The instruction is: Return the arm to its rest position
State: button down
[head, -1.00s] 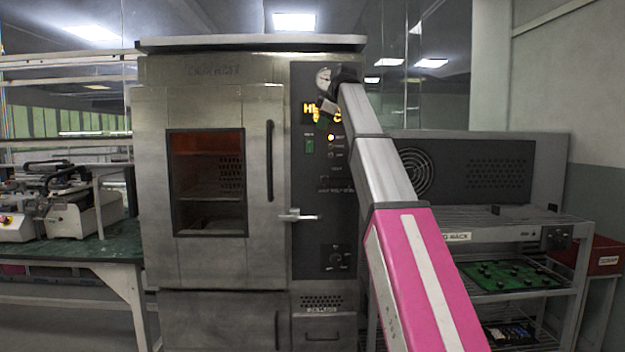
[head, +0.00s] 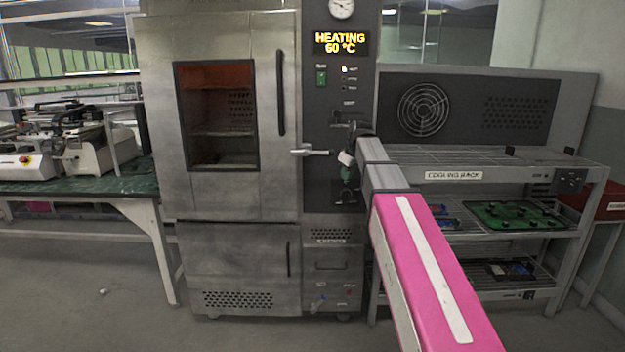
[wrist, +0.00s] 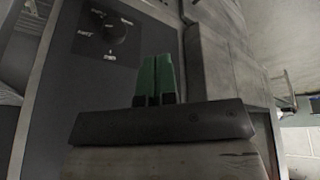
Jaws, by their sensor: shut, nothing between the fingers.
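My arm reaches forward from the lower right in the head view, pink near me and grey farther out. My gripper (head: 347,172) is at its far end, in front of the oven's dark control panel and right of the door latch. In the wrist view its two green fingers (wrist: 155,79) are together with nothing between them. The panel's knob (wrist: 114,33) shows beyond them. I cannot tell how close the fingers are to the panel.
A steel oven (head: 225,200) stands ahead, door closed, its display (head: 341,42) reading "HEATING 60 °C". A cooling rack (head: 500,175) with green boards (head: 515,215) stands right. A green-topped bench (head: 80,187) stands left. Open floor (head: 90,280) lies at the front left.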

jog(key=s+d+f+m+g, duration=0.1)
jog(key=s+d+f+m, duration=0.1)
jog(key=s+f, duration=0.7)
jog(key=s+d+f+m+g+h, duration=0.1)
jog(key=s+f+m, duration=0.3)
jog(key=s+f, duration=0.5)
jog(key=s+d+f+m+g+h, duration=0.1)
jog(key=s+d+f+m, duration=0.2)
jog(key=s+f, duration=0.6)
notch_tip(320, 180, down, 10)
jog(key=shift+s+d, duration=0.25)
